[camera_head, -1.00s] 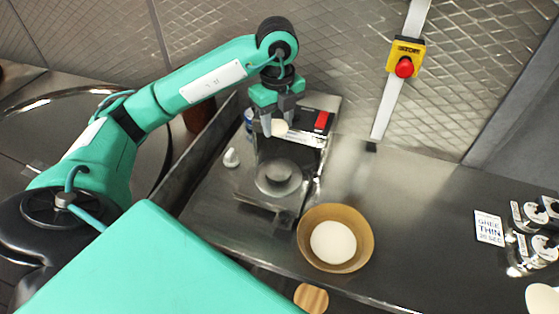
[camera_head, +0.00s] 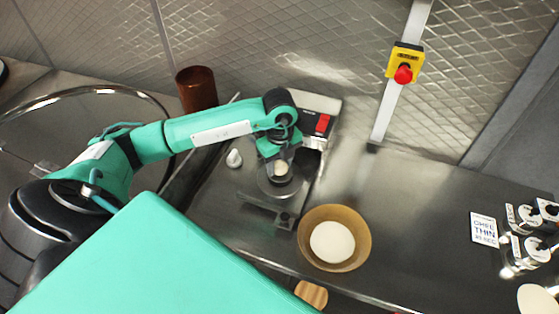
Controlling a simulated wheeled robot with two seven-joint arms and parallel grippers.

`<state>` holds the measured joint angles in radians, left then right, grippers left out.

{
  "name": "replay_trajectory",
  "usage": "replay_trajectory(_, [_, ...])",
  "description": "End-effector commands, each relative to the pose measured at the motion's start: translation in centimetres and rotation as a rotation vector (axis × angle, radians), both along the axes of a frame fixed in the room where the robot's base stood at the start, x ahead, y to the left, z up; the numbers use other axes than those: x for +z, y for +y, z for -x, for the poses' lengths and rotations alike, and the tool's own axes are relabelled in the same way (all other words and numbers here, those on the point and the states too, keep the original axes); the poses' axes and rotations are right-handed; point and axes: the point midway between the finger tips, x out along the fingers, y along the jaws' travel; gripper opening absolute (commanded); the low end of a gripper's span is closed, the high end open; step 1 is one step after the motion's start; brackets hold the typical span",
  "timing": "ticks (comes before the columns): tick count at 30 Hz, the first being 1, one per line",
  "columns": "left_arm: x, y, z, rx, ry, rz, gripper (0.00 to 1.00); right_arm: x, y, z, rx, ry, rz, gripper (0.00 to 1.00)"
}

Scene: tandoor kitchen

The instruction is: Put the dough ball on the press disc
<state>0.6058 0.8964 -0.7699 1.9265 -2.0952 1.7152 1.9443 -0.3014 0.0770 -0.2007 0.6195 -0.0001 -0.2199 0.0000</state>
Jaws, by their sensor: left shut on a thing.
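The dough ball (camera_head: 281,168) is small and pale, and it sits between the fingertips of my left gripper (camera_head: 280,172). The gripper is shut on it and points down over the round grey press disc (camera_head: 272,190). The disc is on the low base of a metal press, partly hidden by the gripper. Whether the ball touches the disc cannot be told from this angle. My right gripper is not in view.
A tan bowl (camera_head: 364,240) of white flour stands right of the press. A small white piece (camera_head: 234,158) lies left of it, and a brown cup (camera_head: 197,89) stands behind. A ghee sign (camera_head: 484,229) is at right. The counter between is clear.

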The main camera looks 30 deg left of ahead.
Motion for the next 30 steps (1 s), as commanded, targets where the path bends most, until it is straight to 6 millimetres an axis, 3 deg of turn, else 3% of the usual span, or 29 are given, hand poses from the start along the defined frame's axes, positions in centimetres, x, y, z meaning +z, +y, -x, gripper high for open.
replay_trajectory(8, [-0.4, 0.0, 0.0, 0.000, 0.000, 0.000, 0.35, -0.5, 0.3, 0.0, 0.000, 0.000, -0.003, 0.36])
replay_trajectory(9, [-0.3, 0.0, 0.0, 0.000, 0.000, 0.000, 0.48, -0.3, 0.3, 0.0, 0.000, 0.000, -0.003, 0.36])
replay_trajectory(12, [-0.2, 0.0, 0.0, 0.000, 0.000, 0.000, 0.64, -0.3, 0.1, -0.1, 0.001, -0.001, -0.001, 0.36])
replay_trajectory(24, [0.4, 0.0, -0.1, 0.000, -0.003, 0.001, 0.64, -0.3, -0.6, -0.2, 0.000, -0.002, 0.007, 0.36])
replay_trajectory(30, [4.1, 0.0, -0.2, -0.001, -0.007, 0.001, 0.64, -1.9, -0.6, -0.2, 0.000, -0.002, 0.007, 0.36])
